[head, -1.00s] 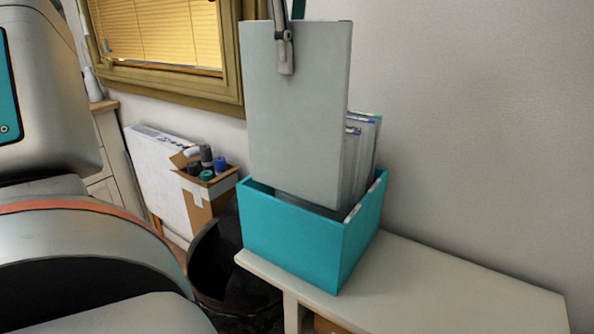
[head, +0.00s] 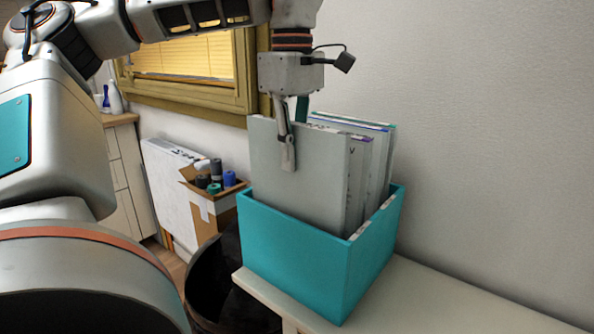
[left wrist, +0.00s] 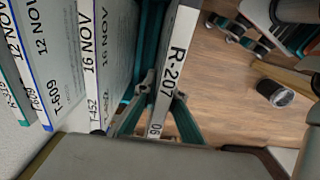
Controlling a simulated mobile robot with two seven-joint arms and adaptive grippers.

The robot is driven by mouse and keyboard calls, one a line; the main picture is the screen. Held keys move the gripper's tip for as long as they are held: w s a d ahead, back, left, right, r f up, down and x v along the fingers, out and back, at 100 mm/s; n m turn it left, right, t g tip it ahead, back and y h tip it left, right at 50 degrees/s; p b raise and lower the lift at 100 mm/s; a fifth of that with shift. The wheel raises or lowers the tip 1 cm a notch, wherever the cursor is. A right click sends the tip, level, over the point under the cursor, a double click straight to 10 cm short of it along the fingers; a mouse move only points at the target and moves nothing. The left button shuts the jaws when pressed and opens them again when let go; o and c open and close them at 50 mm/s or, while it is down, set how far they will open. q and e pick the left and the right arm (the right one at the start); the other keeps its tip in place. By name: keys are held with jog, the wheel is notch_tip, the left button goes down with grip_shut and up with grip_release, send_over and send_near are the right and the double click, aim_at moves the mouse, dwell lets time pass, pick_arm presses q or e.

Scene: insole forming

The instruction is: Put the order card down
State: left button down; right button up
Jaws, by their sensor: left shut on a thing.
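The order card is a grey-white panel (head: 295,185) standing upright in a teal box (head: 320,265), at the front of several other cards (head: 370,160). Its lower part is hidden by the box wall. My left gripper (head: 290,140) points down from above and is shut on the card's top edge. In the left wrist view the gripper (left wrist: 158,105) grips the card, whose edge label reads R-207 (left wrist: 176,60). The other cards in that view (left wrist: 90,70) carry dates such as 16 NOV. My right gripper is not in view.
The teal box stands on a pale shelf (head: 430,290) against a bare wall. A dark bin (head: 215,285) stands below left of it. A cardboard box with rolls (head: 212,200) and a white panel (head: 165,185) are behind. The shelf right of the box is clear.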

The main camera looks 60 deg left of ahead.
aim_at(294, 207)
pick_arm(q)
notch_tip(294, 207, down, 3)
jog(key=shift+r, duration=0.1)
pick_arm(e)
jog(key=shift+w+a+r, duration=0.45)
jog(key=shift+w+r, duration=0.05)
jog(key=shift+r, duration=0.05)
pick_arm(q)
jog(key=c, duration=2.1)
grip_release()
jog(key=shift+w, duration=0.1)
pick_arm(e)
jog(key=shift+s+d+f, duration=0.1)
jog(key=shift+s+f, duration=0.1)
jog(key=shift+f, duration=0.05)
